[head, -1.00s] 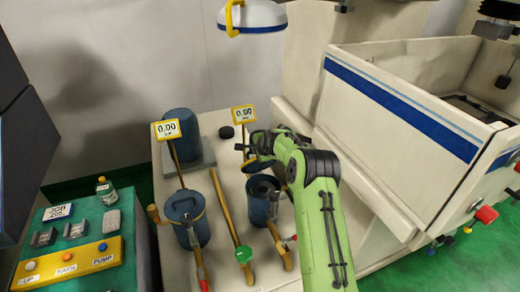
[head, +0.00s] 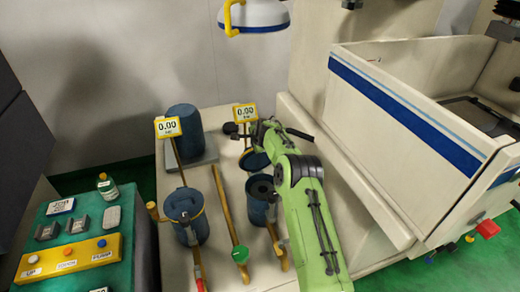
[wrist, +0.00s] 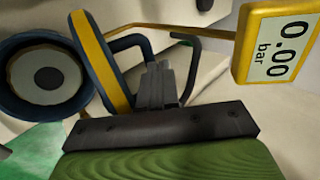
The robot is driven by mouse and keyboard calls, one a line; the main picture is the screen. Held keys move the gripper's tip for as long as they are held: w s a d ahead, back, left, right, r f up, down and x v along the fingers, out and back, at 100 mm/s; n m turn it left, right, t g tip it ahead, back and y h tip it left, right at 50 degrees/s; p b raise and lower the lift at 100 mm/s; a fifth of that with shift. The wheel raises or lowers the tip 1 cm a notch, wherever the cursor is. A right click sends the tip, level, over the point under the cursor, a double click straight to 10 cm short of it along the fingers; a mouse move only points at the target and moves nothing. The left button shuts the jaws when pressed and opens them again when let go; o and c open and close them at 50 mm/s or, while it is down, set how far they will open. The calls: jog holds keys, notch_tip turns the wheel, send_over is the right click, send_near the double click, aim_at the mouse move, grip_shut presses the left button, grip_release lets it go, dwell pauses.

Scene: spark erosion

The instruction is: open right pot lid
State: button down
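The right pot (head: 262,207) is a dark blue cylinder on the pale bench. Its mouth is uncovered, and the wrist view looks into its round opening (wrist: 47,76). Its lid (head: 255,160) stands tilted up steeply at the pot's far side, with a yellow band on its edge (wrist: 98,58) in the wrist view. My gripper (head: 258,137) is beyond the pot, beside the raised lid. In the wrist view its fingers (wrist: 160,75) are close together at the lid's dark handle (wrist: 125,38); the fingers partly hide the contact.
A gauge (wrist: 278,48) reading 0.00 bar is close to my gripper. The left pot (head: 185,212) is covered. A large blue cylinder (head: 184,130) is behind, and the white machine tank (head: 400,115) is at the right.

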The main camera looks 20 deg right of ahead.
jog(key=shift+w+a+f, duration=0.1)
jog(key=shift+w+f, duration=0.1)
jog(key=shift+w, duration=0.9)
jog(key=shift+f, duration=0.1)
